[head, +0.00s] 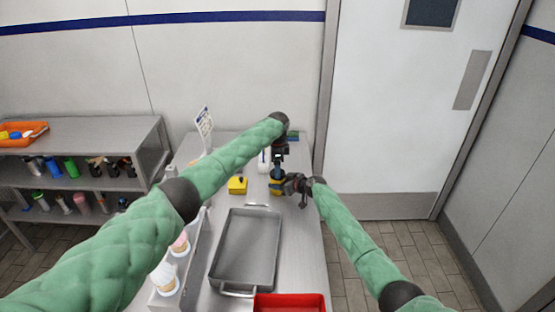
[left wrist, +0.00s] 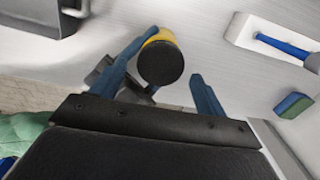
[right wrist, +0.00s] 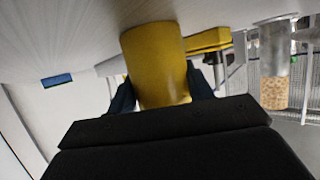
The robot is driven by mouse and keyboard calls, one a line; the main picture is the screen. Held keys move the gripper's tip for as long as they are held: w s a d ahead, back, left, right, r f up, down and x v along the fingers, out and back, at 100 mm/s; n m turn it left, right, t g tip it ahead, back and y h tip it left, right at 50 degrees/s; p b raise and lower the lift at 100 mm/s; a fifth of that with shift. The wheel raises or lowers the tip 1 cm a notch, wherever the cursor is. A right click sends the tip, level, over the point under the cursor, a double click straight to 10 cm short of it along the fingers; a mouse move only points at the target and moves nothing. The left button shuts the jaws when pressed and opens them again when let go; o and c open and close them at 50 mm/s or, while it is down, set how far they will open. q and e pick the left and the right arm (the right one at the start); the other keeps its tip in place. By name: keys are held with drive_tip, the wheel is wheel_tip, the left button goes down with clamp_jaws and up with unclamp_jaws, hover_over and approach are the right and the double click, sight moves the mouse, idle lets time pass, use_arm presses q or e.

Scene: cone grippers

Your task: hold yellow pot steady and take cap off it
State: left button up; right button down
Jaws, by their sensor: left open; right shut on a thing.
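The yellow pot (head: 277,188) stands upright on the steel table, partly hidden by my grippers in the head view. My right gripper (right wrist: 160,88) is shut on its side; the pot (right wrist: 155,60) fills the space between the fingers in the right wrist view. The cap (left wrist: 160,63), a dark round disc, sits on top of the pot in the left wrist view. My left gripper (left wrist: 173,56) is open above it, with one blue finger on each side of the cap. I see a gap on the right finger's side. The left finger overlaps the pot's yellow edge in the picture.
A grey metal pan (head: 245,248) lies in front, with a red bin (head: 290,303) nearer. A yellow block-like object (head: 237,186) stands left of the pot. A white tray with a blue-handled tool (left wrist: 285,45) and a green-blue block (left wrist: 293,105) lie behind.

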use_arm(q)
drive_tip(key=shift+f, duration=1.15)
use_arm(e)
drive_tip(key=shift+s+f, duration=0.15)
drive_tip(key=shift+f, duration=0.2)
use_arm(q)
drive_tip(key=shift+c, duration=0.4)
drive_tip(key=c, duration=0.9)
drive_tip(key=shift+d+n, duration=0.1)
drive_tip(key=shift+n, duration=1.5)
drive_tip(key=o, duration=1.1)
drive_tip(key=shift+c, duration=0.2)
drive_tip(key=shift+r, duration=0.1)
